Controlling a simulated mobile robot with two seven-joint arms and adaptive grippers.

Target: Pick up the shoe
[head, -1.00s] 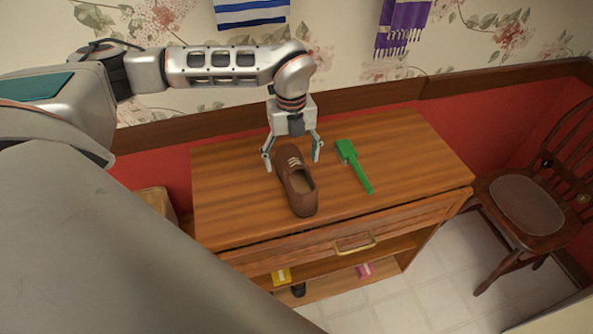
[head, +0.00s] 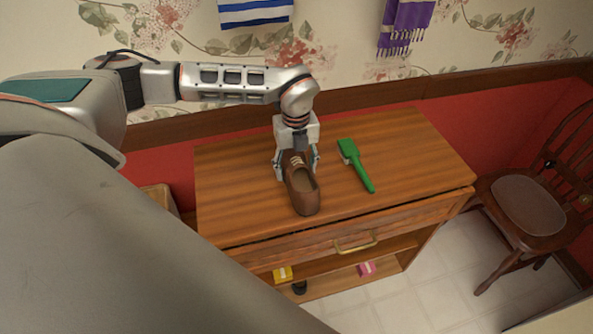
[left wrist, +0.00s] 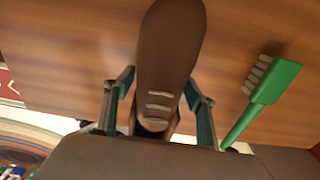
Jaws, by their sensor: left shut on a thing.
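In the left wrist view the shoe (left wrist: 170,50) lies between the two fingers of the gripper (left wrist: 160,105), laces facing the camera. The shoe appears to rest on the cabinet top; any small gap beneath is hidden. My right gripper is not in view.
A green brush (head: 356,165) lies just right of the shoe; it also shows in the left wrist view (left wrist: 262,97). The cabinet top (head: 420,150) is clear to the right. A wall stands behind, and a wooden chair (head: 530,205) stands at the right.

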